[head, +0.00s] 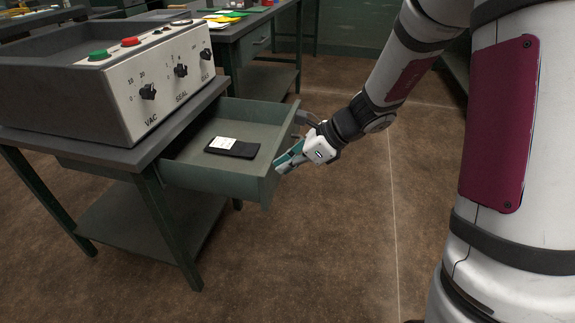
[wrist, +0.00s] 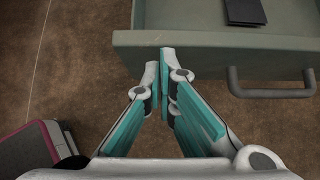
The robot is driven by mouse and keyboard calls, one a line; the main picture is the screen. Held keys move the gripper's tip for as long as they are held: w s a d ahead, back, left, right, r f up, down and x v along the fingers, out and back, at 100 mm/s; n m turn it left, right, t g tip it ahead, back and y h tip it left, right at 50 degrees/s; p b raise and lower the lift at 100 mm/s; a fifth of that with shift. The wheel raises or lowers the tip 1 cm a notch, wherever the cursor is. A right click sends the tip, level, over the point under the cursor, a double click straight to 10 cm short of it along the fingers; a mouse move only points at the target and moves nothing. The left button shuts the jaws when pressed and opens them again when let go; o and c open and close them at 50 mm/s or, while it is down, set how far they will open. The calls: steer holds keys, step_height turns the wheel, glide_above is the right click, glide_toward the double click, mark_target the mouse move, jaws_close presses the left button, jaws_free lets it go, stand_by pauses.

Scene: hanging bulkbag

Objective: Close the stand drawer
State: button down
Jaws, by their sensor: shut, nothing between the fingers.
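The stand drawer (head: 262,186) is grey-green and pulled well out of the stand (head: 150,148) in the head view. A dark flat item with a white label (head: 232,147) lies inside it. My gripper (head: 280,169) is shut and empty at the drawer's front panel. In the wrist view the fingertips (wrist: 164,62) point at the drawer front (wrist: 215,62), left of its dark bar handle (wrist: 272,92). The tips overlap the panel in the picture; whether they touch it I cannot tell.
A vacuum sealer (head: 150,85) with knobs and red and green buttons stands on the stand. Another bench (head: 245,35) with papers is behind. The brown floor (head: 345,250) is clear in front.

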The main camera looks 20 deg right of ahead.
steer(key=shift+a, duration=0.15)
steer(key=w+a+p, duration=0.2)
steer(key=w+a, duration=0.4)
steer(key=a, duration=0.4)
steer(key=w+a+p, duration=0.3)
steer(key=w+a, duration=0.3)
steer(key=a, duration=0.5)
steer(key=shift+w+a, duration=0.15)
steer(key=shift+w, duration=0.05)
